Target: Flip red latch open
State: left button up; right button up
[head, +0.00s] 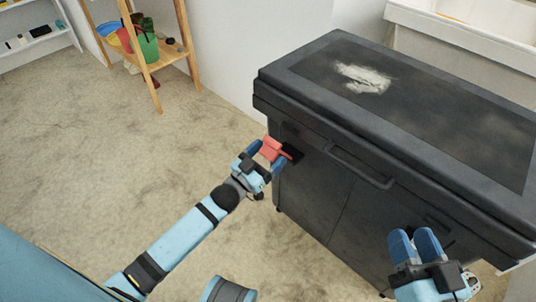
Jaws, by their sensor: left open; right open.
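The red latch (271,148) is on the front of a large black chest (310,200), near its left corner, just under the lid. A small dark plate shows beside the latch. My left gripper (267,155) is open at the latch, with one blue finger on its left and the other at its lower right. I cannot tell whether either finger touches it. My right gripper (415,243) is open and empty in front of the chest's right part, fingers pointing up in the picture. The chest lid (430,110) is down.
A dark bar handle (360,167) sticks out of the chest front, right of the latch. A wooden shelf (150,55) with colored buckets stands at the back left. A white sink or counter (465,30) is behind the chest. The floor (110,160) on the left is clear.

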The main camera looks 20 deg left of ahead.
pick_arm(q)
jog(key=p+v, duration=0.3)
jog(key=v, duration=1)
jog(key=shift+s, duration=0.35)
pick_arm(e)
jog(key=r+t, duration=0.1)
jog(key=r, duration=0.1)
jog(key=r+t, duration=0.1)
jog(key=r, duration=0.1)
jog(key=shift+s+d+r, duration=0.2)
jog(key=shift+r, duration=0.2)
pick_arm(q)
jog(key=shift+s+a+f, duration=0.1)
jog(key=shift+f, duration=0.05)
